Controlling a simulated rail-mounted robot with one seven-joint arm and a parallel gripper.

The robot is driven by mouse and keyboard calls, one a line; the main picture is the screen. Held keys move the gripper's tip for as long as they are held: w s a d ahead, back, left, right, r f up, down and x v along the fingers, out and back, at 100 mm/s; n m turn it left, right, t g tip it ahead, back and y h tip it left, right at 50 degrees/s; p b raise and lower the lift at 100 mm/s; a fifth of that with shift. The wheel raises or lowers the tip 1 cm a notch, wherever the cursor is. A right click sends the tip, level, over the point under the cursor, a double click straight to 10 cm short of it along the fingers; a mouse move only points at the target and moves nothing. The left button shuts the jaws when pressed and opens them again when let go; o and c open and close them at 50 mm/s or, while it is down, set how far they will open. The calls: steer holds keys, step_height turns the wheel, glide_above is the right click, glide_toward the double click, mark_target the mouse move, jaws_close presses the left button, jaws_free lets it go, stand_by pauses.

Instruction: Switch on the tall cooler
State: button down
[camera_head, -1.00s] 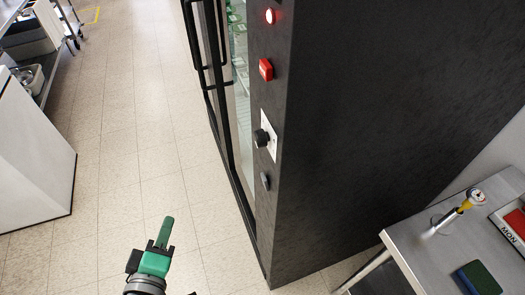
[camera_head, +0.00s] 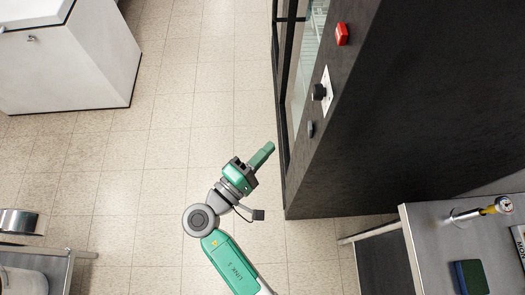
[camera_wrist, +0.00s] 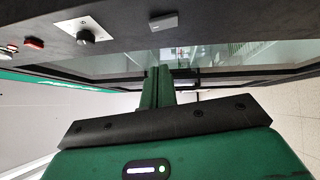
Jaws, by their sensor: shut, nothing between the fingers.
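The tall cooler (camera_head: 400,110) is a dark cabinet with a glass door at the upper right of the head view. Its narrow front strip carries a red switch (camera_head: 342,34), a black knob (camera_head: 319,91) on a white plate, and a small grey piece (camera_head: 310,129). In the wrist view, the red switch (camera_wrist: 34,43), knob (camera_wrist: 84,35) and grey piece (camera_wrist: 163,22) show along the top. My gripper (camera_head: 266,150) is shut and empty, left of the cooler's front and apart from the red switch. Its fingers (camera_wrist: 160,85) point toward the cooler in the wrist view.
A steel table (camera_head: 430,240) with a gauge-topped probe (camera_head: 500,205) and a dark green-blue pad (camera_head: 470,277) stands at lower right. A white cabinet (camera_head: 75,60) is at upper left. A steel bench (camera_head: 60,262) is at lower left. Tiled floor between is open.

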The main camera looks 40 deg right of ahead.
mark_target(310, 130)
steer(key=s+p+x, duration=0.1)
steer(key=s+x, duration=0.1)
steer(key=x, duration=0.6)
steer(key=shift+s+d, duration=0.35)
steer(key=shift+d, duration=0.05)
steer(key=shift+r, duration=0.1)
